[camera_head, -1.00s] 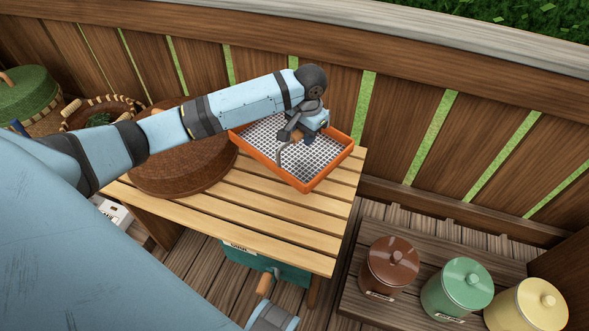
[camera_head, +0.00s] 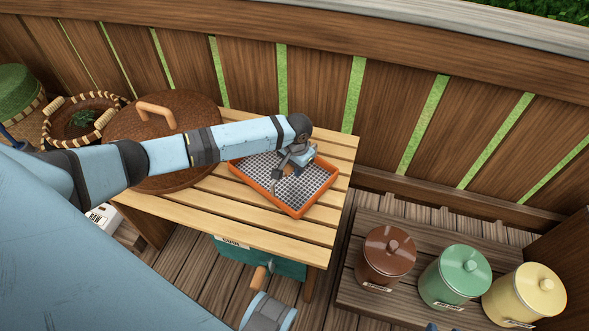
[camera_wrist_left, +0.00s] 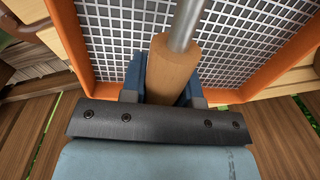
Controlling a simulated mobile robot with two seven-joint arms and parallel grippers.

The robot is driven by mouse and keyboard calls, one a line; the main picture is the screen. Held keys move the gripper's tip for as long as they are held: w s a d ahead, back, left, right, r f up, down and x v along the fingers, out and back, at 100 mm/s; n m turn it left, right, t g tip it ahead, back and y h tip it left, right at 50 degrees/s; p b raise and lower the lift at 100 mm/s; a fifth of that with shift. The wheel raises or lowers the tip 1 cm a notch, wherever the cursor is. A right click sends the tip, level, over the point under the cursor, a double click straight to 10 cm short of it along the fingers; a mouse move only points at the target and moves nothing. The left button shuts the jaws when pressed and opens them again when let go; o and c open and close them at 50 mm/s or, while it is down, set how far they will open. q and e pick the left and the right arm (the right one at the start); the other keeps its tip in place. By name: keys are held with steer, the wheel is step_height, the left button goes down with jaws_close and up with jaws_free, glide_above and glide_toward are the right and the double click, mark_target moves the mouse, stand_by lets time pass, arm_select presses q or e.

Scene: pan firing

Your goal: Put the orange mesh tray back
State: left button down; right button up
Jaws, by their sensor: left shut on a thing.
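The orange mesh tray (camera_head: 298,212) has an orange rim, a grey wire mesh and a wooden handle on a metal rod. It is over the right part of the slatted wooden table (camera_head: 235,220), low and close to the slats; I cannot tell whether it touches them. My left gripper (camera_head: 291,168) is above the mesh, shut on the tray's wooden handle. In the left wrist view the handle (camera_wrist_left: 172,72) sits between the fingers, with the mesh (camera_wrist_left: 120,35) beyond. The gripper hides part of the mesh.
A round brown lid (camera_head: 190,104) with a wooden handle lies on the table left of the tray, partly behind my arm. A wooden fence (camera_head: 320,95) runs behind. Brown (camera_head: 388,258), green (camera_head: 455,278) and yellow (camera_head: 525,296) canisters stand on a low platform at right.

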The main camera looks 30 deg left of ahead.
arm_select(q)
steer(key=shift+f, duration=0.5)
steer(key=c, duration=0.9)
jaws_free()
steer(key=shift+o, duration=0.2)
